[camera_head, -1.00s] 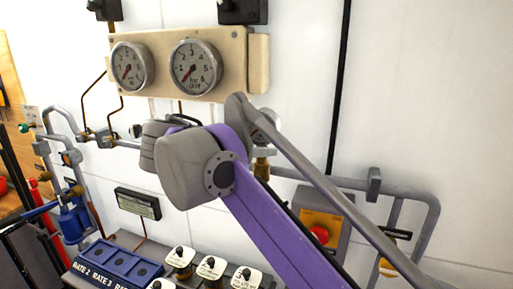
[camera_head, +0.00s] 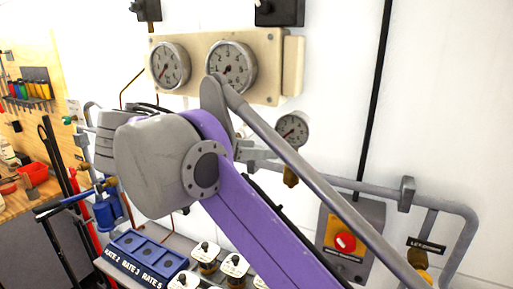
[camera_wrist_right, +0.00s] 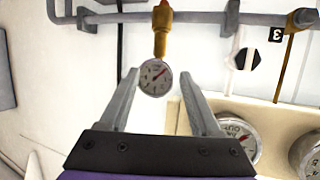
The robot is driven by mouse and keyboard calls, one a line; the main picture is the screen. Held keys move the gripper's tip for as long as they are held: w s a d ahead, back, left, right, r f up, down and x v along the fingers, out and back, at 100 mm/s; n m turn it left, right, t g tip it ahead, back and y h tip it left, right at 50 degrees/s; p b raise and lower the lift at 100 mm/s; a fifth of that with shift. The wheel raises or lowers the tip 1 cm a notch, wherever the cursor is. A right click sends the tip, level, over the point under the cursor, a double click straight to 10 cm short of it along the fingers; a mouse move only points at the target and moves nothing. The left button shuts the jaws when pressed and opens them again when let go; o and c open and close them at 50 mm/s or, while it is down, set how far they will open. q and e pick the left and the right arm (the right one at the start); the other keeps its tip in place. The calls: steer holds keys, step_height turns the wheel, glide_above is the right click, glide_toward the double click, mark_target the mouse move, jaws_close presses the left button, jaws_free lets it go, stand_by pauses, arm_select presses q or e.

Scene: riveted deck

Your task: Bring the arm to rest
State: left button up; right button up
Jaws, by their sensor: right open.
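My right arm, with a purple link (camera_head: 250,215) and a large grey joint (camera_head: 160,165), reaches up from the lower right in the head view. It stands in front of the wall piping, and its gripper is hidden or hard to pick out there. In the right wrist view my right gripper (camera_wrist_right: 159,73) has its two grey fingers well apart with nothing held. A small round gauge (camera_wrist_right: 155,78) shows between the fingertips, apparently beyond them; contact cannot be judged. The same gauge seems to show in the head view (camera_head: 291,130). My left gripper is not in view.
Two large gauges (camera_head: 231,65) sit on a beige panel (camera_head: 285,75). A grey pipe (camera_head: 455,210) and a red button (camera_head: 345,241) are at right. A blue block (camera_head: 145,256) and several labelled knobs (camera_head: 234,264) lie below. A pegboard (camera_head: 35,60) is at far left.

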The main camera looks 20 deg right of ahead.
steer(key=s+f+n+y, duration=0.4)
steer(key=f, duration=1.1)
steer(key=s+f+n+y, duration=0.4)
steer(key=s+f+n, duration=0.1)
steer(key=f, duration=1)
steer(key=s+f+n+y, duration=0.4)
steer(key=s+f, duration=0.1)
steer(key=f, duration=1)
steer(key=shift+a+f+t+y, duration=0.3)
steer(key=shift+a+f+y, duration=0.05)
steer(key=shift+y, duration=0.05)
